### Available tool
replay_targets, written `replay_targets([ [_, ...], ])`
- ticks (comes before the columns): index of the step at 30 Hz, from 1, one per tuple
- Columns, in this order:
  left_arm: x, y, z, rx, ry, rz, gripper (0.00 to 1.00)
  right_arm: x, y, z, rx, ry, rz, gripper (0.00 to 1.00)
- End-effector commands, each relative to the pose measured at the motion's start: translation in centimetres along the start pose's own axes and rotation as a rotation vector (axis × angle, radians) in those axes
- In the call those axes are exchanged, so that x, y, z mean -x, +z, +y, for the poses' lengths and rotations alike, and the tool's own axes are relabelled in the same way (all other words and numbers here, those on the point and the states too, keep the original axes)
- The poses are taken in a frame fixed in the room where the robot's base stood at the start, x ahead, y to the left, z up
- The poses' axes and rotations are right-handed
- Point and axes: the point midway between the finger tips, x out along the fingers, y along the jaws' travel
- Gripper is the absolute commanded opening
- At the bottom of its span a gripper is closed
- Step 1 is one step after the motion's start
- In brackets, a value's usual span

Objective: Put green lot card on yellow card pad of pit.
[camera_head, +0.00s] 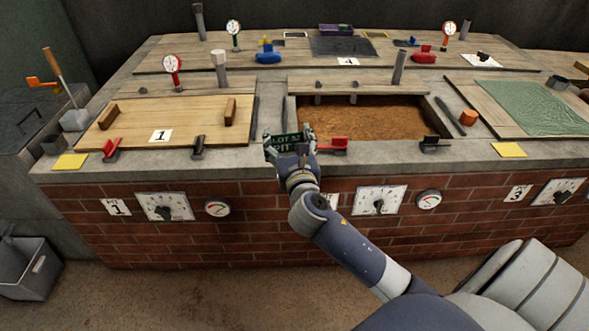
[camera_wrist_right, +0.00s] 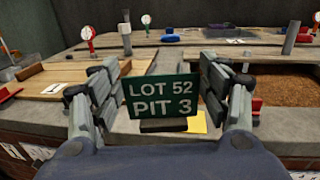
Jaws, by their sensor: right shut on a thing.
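My right gripper (camera_head: 290,138) is shut on the green lot card (camera_head: 283,143), above the front ledge near the open middle pit. The card also shows in the right wrist view (camera_wrist_right: 163,103), upright between the fingers (camera_wrist_right: 162,92), with white text "LOT 52 PIT 3" and a dark base. One yellow card pad (camera_head: 509,149) lies on the ledge at right, above the number plate 3 (camera_head: 517,194). Another yellow pad (camera_head: 69,161) lies at far left. A third yellow pad (camera_wrist_right: 197,122) shows partly behind the card in the wrist view. My left gripper is not in view.
The middle pit holds brown grain (camera_head: 365,115). A green cloth (camera_head: 535,107) covers part of the right pit, and a wooden lid (camera_head: 170,122) the left one. Red clamps (camera_head: 333,144) and a dark clamp (camera_head: 430,145) stand along the ledge. An orange block (camera_head: 468,117) sits right.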

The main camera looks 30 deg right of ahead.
Motion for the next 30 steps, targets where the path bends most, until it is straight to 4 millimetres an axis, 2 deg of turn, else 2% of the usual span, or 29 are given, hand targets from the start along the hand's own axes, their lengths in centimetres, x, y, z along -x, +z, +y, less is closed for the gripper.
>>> replay_targets([
  [1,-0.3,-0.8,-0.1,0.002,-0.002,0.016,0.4,-2.1,-1.2,-0.6,-0.004,-0.03,-0.007,0.51],
  [6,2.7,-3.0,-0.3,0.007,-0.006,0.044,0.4,-7.5,-1.5,-2.5,-0.006,-0.106,-0.005,0.51],
  [12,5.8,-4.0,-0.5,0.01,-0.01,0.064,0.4,-11.2,-1.2,-3.8,-0.002,-0.148,-0.003,0.51],
  [17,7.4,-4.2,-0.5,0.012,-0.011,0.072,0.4,-12.3,-1.1,-4.1,-0.001,-0.158,-0.001,0.51],
  [24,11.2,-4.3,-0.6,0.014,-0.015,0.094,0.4,-12.3,-3.8,-4.1,0.0,-0.158,0.001,0.51],
  [30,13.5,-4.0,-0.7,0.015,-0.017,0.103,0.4,-12.3,-5.6,-4.1,0.0,-0.157,-0.001,0.51],
])
